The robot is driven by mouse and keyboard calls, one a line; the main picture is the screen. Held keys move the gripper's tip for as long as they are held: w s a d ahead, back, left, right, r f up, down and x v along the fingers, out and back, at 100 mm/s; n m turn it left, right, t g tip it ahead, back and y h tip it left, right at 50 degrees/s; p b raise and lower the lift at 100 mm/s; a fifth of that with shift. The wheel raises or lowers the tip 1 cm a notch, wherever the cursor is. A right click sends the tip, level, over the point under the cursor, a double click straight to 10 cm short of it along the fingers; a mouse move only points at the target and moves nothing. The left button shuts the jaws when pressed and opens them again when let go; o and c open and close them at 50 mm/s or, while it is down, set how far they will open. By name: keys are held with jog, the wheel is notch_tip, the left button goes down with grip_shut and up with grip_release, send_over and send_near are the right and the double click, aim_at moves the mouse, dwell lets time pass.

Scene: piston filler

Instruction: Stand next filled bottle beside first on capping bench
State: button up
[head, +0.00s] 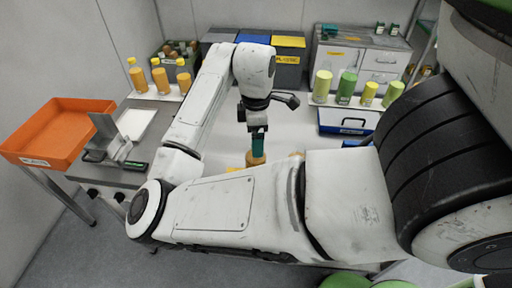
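My gripper (258,142) points straight down over the white bench (225,140) in the middle of the head view. Its teal fingertips are at the top of an orange-brown bottle (255,159), whose lower part is hidden behind my arm. I see the fingers edge-on, so I cannot tell whether they are closed on it. A second orange-brown top (296,154) shows just to the right, mostly hidden by my arm. Three orange bottles with yellow caps (160,77) stand upright in a row at the back left.
Several yellow-green cylinders (346,88) stand at the back right, behind a blue-and-white case (345,122). Grey bins (288,70) and a drawer cabinet (375,58) line the back. My arm hides the bench's front.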

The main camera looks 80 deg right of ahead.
notch_tip(320, 180, up, 5)
jog(key=shift+r, duration=0.1)
jog(key=shift+s+d+m+h, duration=0.15)
jog(key=shift+d+m+h, duration=0.15)
jog(key=shift+d+h, duration=0.15)
jog(key=w+f+m+t+h, duration=0.1)
jog(key=w+f+m+h, duration=0.1)
jog(key=w+f+h, duration=0.35)
jog(key=s+a+f+y, duration=0.3)
jog(key=a+f, duration=0.5)
jog(key=a, duration=0.4)
jog(key=s+a+f+m+y, duration=0.1)
jog(key=s+a+f+y, duration=0.2)
jog(key=a+f, duration=0.5)
jog(key=a, duration=0.5)
jog(key=shift+s+f, duration=0.3)
jog(key=shift+s, duration=0.1)
